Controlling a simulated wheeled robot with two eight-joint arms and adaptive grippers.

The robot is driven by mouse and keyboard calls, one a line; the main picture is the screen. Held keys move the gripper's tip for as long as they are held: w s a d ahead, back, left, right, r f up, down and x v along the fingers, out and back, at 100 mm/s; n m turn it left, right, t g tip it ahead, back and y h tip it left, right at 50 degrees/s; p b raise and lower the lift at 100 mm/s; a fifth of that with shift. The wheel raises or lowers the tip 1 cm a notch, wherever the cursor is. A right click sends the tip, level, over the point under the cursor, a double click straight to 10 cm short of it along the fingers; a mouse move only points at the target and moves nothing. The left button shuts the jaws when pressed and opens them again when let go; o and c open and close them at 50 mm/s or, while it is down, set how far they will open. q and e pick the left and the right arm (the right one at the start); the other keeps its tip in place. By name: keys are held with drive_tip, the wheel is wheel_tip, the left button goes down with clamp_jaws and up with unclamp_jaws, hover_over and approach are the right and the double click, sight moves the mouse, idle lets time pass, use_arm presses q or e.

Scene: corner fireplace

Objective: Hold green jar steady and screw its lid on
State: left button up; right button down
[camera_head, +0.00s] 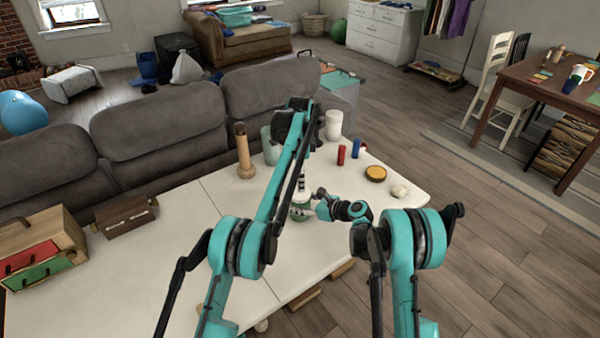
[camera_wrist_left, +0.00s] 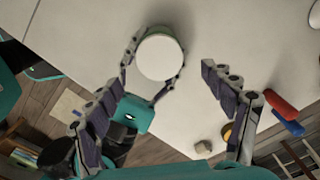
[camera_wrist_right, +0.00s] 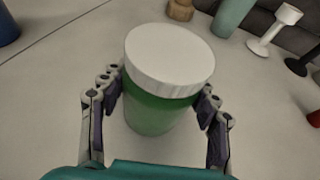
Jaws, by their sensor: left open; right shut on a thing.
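The green jar (camera_wrist_right: 150,115) stands upright on the white table, with the white lid (camera_wrist_right: 170,58) resting on its top. I cannot tell how tightly the lid is seated. My right gripper (camera_wrist_right: 160,95) is shut on the jar's body, one finger on each side, just below the lid. In the left wrist view the lid (camera_wrist_left: 160,57) shows from above, with the right gripper's fingers around it. My left gripper (camera_wrist_left: 160,80) is open and empty above the jar, its fingers spread wide. In the head view the jar (camera_head: 300,212) is partly hidden by my arms.
A wooden bottle-shaped thing (camera_head: 243,152), red (camera_head: 341,155) and blue (camera_head: 356,148) cylinders, a round orange-topped thing (camera_head: 375,173) and a pale lump (camera_head: 399,191) stand around on the table. A wooden box with drawers (camera_head: 40,245) is at left. The sofa (camera_head: 160,125) borders the back.

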use_arm(q)
drive_tip(key=n, duration=0.7)
drive_tip(key=shift+r, duration=0.3)
drive_tip(key=n, duration=0.7)
drive_tip(key=shift+r, duration=0.2)
drive_tip(key=n, duration=0.7)
drive_tip(key=shift+r, duration=0.2)
drive_tip(key=n, duration=0.4)
drive_tip(key=shift+r, duration=0.15)
drive_tip(key=n, duration=0.4)
drive_tip(key=shift+r, duration=0.1)
drive_tip(key=shift+f, duration=4)
